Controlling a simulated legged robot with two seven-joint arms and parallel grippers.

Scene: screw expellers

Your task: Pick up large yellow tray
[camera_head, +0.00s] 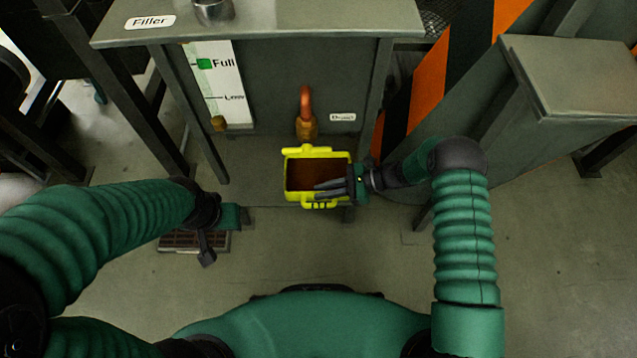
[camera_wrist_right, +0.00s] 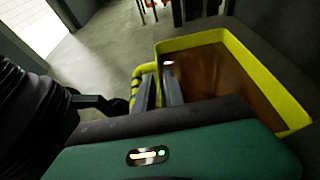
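The large yellow tray (camera_head: 289,196) is on the floor side of the filler, below the orange-tipped outlet, and holds brown contents. It has a yellow handle on its far side and one on its near side. My right gripper (camera_head: 318,190) is at the tray's near right part, fingers apart and pointing left along the near rim. In the right wrist view the tray (camera_wrist_right: 190,43) is beside the fingers (camera_wrist_right: 161,88), and its near wall seems to run between them. Contact is unclear. My left gripper (camera_head: 206,258) hangs left of the tray, its fingers unclear.
The filler cabinet (camera_head: 270,90) stands behind the tray, with an outlet pipe (camera_head: 306,112) above it. A grey machine (camera_head: 575,75) with an orange-black striped side is on the right. A floor grate (camera_head: 180,242) lies left. Floor in front is partly clear.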

